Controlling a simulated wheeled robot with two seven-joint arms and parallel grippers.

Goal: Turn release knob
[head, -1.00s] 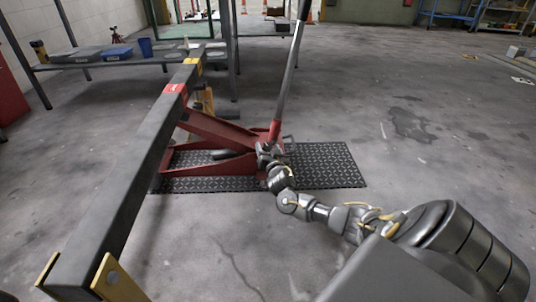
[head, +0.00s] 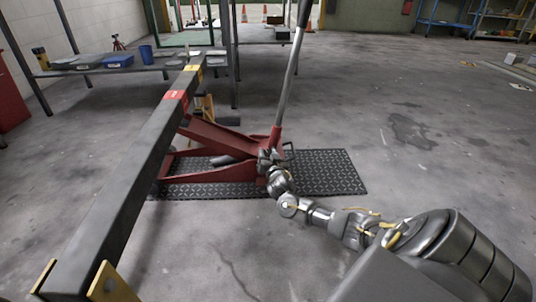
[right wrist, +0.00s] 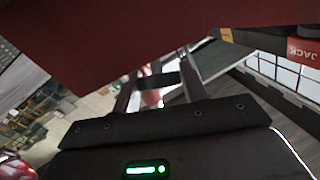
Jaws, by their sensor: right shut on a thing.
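The red floor jack (head: 205,177) stands under a long dark beam, with its handle (head: 289,85) rising steeply from its right end. My right gripper (head: 268,160) is at that right end, low beside the handle's base. In the right wrist view, the fingers of my right gripper (right wrist: 151,84) are shut around a small reddish knob (right wrist: 152,97), mostly hidden by the fingers and the gripper body. The release knob cannot be made out in the head view, where the gripper covers that spot. My left gripper is not in view.
The jack stands on a black tread-plate mat (head: 325,176). The dark beam (head: 130,175) with yellow brackets crosses the left side. A bench (head: 110,67) with a blue bin stands at the back left.

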